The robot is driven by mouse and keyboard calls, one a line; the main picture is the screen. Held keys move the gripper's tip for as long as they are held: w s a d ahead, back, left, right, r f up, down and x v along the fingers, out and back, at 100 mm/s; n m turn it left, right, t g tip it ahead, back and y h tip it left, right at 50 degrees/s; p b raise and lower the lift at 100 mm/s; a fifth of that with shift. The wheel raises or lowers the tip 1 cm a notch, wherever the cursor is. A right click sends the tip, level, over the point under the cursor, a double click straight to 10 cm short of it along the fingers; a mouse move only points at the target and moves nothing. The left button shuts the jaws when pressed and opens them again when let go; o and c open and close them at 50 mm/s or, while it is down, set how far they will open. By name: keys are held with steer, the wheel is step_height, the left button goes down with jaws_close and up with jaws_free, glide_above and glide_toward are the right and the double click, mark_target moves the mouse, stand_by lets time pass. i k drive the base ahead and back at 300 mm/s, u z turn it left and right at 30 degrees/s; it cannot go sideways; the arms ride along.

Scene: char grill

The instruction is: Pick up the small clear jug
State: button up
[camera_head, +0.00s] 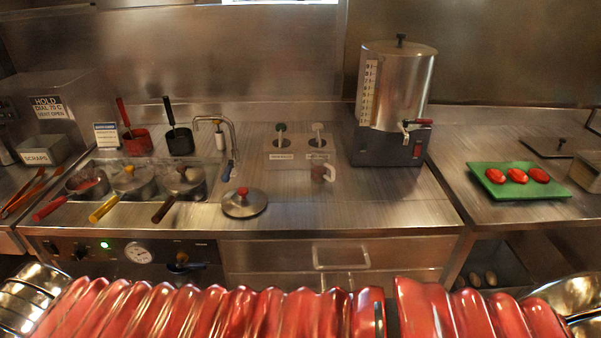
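A small, see-through vessel with a pinkish handle, which looks like the small clear jug (319,173), stands on the steel counter (350,208). It is in front of the panel with two pump tops and left of the steel urn. Its clear body is hard to make out against the metal. My gripper is not in view, so I cannot see whether it is open or shut.
The steel urn (396,90) with a red-handled tap stands right of the jug. Pump tops (281,130) rise behind it. A round lid (244,202) lies front left, near several long-handled pots (133,182). A green tray (518,187) holds red items. Counter before the jug is clear.

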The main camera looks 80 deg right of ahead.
mark_target(319, 165)
steer(key=u, duration=0.7)
steer(key=k, duration=1.55)
steer(key=z, duration=0.75)
steer(key=i, duration=0.95)
steer(key=z, duration=0.05)
